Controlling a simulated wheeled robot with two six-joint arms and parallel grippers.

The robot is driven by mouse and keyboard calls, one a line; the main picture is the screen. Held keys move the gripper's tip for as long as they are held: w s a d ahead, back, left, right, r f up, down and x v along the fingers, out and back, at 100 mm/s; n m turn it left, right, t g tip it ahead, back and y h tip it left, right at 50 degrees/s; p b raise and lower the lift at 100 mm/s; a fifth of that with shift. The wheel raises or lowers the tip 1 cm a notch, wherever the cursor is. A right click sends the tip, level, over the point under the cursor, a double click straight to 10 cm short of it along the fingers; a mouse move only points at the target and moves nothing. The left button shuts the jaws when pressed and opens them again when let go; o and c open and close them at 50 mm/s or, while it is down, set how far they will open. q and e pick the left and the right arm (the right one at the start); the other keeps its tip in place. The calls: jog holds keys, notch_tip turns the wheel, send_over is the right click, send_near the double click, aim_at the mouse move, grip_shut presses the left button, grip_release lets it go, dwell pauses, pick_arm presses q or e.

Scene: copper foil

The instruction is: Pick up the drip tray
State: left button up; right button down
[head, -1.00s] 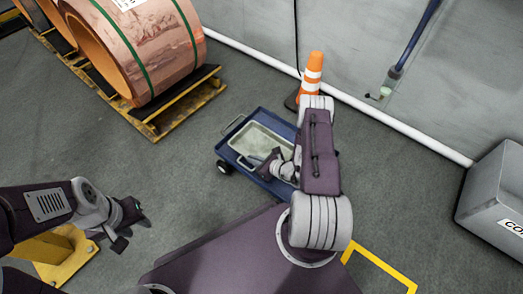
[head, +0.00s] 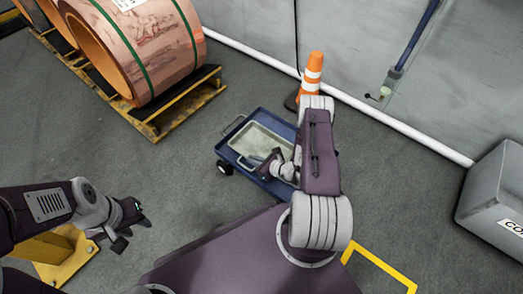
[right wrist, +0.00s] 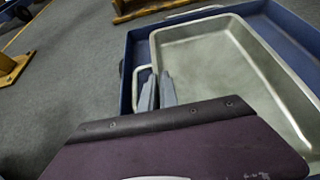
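The drip tray (head: 262,138) is a shallow, pale grey-green metal pan with a rim and a loop handle on its near-left side. It lies in a blue wheeled cart and fills much of the right wrist view (right wrist: 235,70). My right gripper (head: 268,163) is over the tray's near side, and my arm hides part of the tray. In the right wrist view its grey fingers (right wrist: 160,88) sit close together at the tray's left wall, just beside the handle (right wrist: 138,88). Contact with the handle cannot be made out. My left gripper (head: 133,232) is open and empty, above the floor at left.
The blue cart (head: 229,153) has a rim around the tray. An orange and white cone (head: 312,75) stands behind it near the wall. Copper coils (head: 150,50) lie on a yellow pallet at upper left. A grey box (head: 495,195) is at right. The floor between is clear.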

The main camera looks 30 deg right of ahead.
dwell(0.4)
jog(key=r+p, duration=0.5)
jog(key=shift+s+d+r, duration=0.2)
jog(key=shift+s+d, duration=0.05)
jog(key=shift+d, duration=0.1)
jog(key=s+d+r+p, duration=0.5)
jog(key=s+d+p, duration=0.1)
jog(key=s+d, duration=0.1)
jog(key=shift+s+d+r+p, duration=0.3)
jog(key=shift+s+p, duration=0.05)
jog(key=shift+s, duration=0.05)
